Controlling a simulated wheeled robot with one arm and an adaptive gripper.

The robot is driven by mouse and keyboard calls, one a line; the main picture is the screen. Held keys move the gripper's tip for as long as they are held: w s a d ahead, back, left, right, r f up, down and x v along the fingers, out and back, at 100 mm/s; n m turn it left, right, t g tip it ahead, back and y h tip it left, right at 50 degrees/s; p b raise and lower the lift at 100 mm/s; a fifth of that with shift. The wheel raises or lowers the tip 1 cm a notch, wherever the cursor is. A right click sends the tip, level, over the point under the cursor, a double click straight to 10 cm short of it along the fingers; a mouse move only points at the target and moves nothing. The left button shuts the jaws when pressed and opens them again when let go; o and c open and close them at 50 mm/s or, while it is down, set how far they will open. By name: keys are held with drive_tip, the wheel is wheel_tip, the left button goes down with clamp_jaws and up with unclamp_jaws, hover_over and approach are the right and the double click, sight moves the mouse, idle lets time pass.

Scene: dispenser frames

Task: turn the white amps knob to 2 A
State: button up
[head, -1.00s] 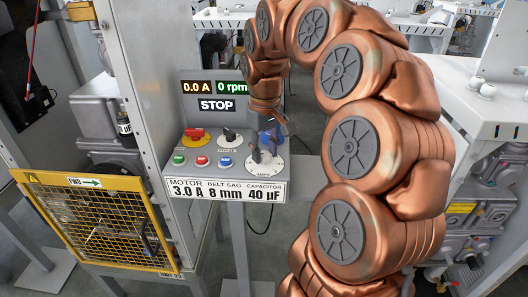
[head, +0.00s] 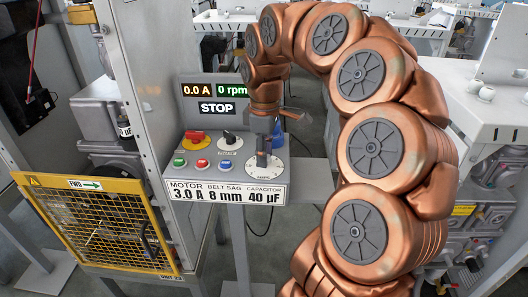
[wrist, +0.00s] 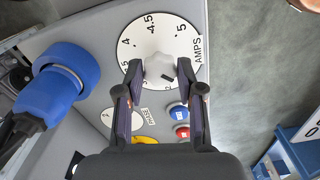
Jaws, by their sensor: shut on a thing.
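The white amps knob (wrist: 159,68) sits on a round white dial (wrist: 137,32) marked AMPS, with 4, 4.5 and 5 readable in the wrist view. My gripper (wrist: 158,76) is shut on the knob, one finger on each side. Which mark the knob points to is hard to tell. In the head view my gripper (head: 264,158) comes down onto the dial (head: 267,191) at the panel's right end, and its dark fingers hide most of the knob.
A blue plug (wrist: 50,95) with a cable stands beside the dial. A red knob on yellow (head: 194,137), a black selector (head: 229,137) and push buttons (head: 202,163) are nearby. Displays read 0.0 A (head: 197,90), 0 rpm and STOP. The placard (head: 228,192) reads 3.0 A.

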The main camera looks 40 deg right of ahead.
idle(0.5)
drive_tip(key=o, duration=1.1)
drive_tip(key=shift+o, duration=0.2)
wheel_tip(320, 180, up, 12)
idle(0.6)
